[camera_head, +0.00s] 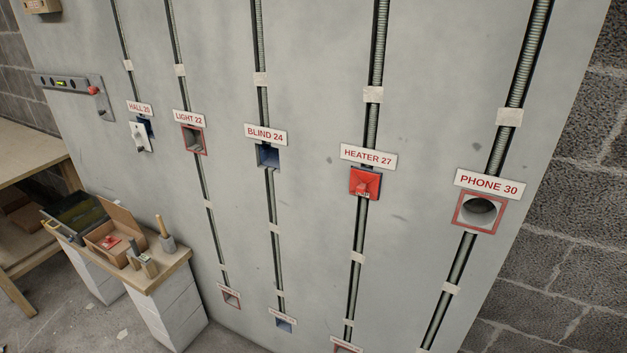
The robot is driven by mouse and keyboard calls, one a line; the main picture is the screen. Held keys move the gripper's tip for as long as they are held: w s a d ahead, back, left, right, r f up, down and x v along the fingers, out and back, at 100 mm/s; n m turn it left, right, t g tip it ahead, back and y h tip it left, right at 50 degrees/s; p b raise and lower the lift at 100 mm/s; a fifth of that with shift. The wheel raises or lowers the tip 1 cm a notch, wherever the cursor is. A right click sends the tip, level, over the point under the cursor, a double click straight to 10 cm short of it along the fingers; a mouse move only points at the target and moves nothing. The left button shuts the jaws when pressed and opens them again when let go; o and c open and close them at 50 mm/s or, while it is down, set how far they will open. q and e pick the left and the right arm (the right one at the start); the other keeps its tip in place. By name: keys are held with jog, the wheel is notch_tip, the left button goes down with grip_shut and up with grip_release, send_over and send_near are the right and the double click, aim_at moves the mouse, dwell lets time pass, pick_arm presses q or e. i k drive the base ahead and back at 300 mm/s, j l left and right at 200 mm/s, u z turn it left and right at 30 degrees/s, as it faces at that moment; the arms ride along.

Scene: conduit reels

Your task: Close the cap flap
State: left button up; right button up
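A white plate (140,137) with a small knob sits at the HALL 20 box (147,123); the dark blue box shows beside it, so the plate does not cover all of it. A red square cap (366,181) with a raised middle covers the front of the HEATER 27 box; I cannot tell whether it is fully shut. I cannot tell which of these is the cap flap. Neither of my grippers is in view.
Boxes under LIGHT 22 (194,140), BLIND 24 (268,156) and PHONE 30 (480,212) are open. A small bench (177,262) holds an open carton (120,215) and tools. Floor (110,330) is partly clear.

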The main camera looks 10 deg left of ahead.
aim_at(119, 213)
jog(key=u, duration=1.6)
jog(key=i+j, duration=0.2)
jog(key=i, duration=0.25)
jog(key=i+j, duration=0.25)
jog(key=i, duration=0.2)
